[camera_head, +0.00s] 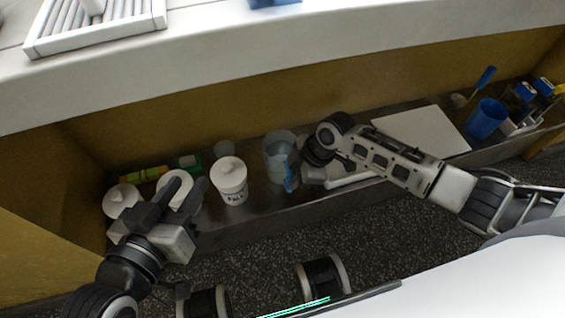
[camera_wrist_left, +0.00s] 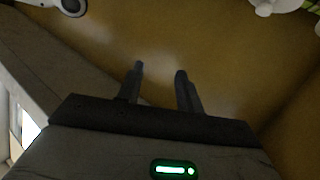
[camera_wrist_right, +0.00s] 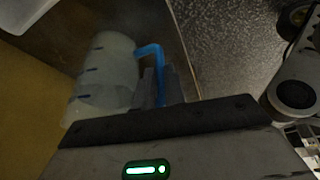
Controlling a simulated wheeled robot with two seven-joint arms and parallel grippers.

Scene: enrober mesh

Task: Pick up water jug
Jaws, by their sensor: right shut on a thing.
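The water jug (camera_head: 279,150) is a clear, bluish container with a blue handle, standing on the long shelf in the head view. In the right wrist view the jug (camera_wrist_right: 104,78) shows dark marks on its side. My right gripper (camera_head: 294,176) is at the handle side of the jug, and its fingers (camera_wrist_right: 154,86) are closed on the blue handle. My left gripper (camera_head: 184,188) is open and empty, above the shelf by the white canisters; its spread fingers also show in the left wrist view (camera_wrist_left: 160,72).
White lidded canisters (camera_head: 229,181) stand left of the jug, with a small clear cup (camera_head: 224,148) behind. A white board (camera_head: 425,136) and a blue cup (camera_head: 485,119) are to the right. A white counter (camera_head: 280,55) overhangs the shelf at the back.

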